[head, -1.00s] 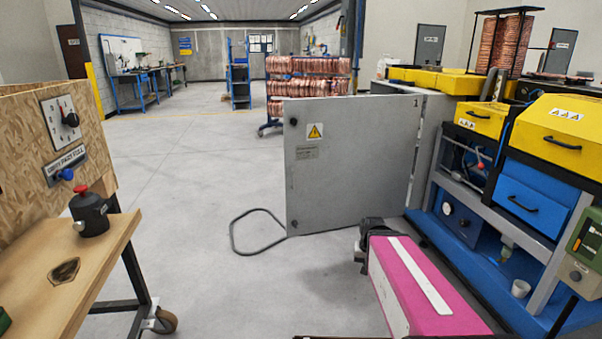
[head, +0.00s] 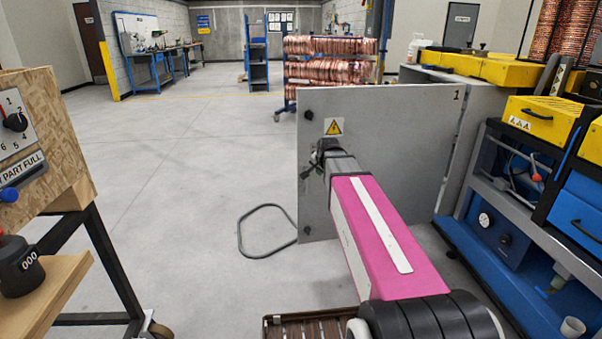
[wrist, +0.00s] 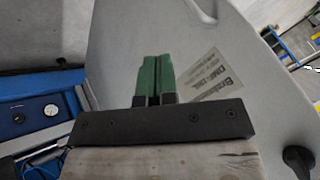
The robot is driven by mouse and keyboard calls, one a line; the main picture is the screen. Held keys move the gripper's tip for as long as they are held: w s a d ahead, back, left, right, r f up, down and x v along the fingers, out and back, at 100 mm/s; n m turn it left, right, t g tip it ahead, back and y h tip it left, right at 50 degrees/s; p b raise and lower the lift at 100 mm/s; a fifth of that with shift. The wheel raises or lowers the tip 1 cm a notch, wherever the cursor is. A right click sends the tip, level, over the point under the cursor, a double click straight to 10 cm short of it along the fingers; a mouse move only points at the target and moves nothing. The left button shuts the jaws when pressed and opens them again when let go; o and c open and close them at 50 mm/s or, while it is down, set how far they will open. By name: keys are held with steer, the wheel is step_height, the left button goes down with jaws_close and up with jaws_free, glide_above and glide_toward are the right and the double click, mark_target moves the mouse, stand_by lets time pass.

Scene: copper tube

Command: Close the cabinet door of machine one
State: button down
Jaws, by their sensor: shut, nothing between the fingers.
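The grey cabinet door (head: 400,130) of machine one stands open, with a "1" at its top right corner and a yellow warning sign near its left edge. It also fills much of the wrist view (wrist: 215,50). My gripper (head: 322,152) is in front of the door's left part, just below the warning sign. In the wrist view my gripper's green fingers (wrist: 154,75) are together and empty, pointing at the door beside its printed label (wrist: 208,77). I cannot tell whether they touch the door. The arm covers part of the door's lower middle.
The blue and yellow machine (head: 510,220) stands at the right. A wooden bench with a dial panel (head: 40,140) is at the left. A dark cable loop (head: 262,232) lies on the floor left of the door. The floor (head: 190,170) between is clear.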

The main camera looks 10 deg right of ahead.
steer(key=w+a+f, duration=0.3)
steer(key=w+f, duration=0.5)
steer(key=w, duration=0.1)
steer(key=shift+w, duration=0.15)
stand_by(0.4)
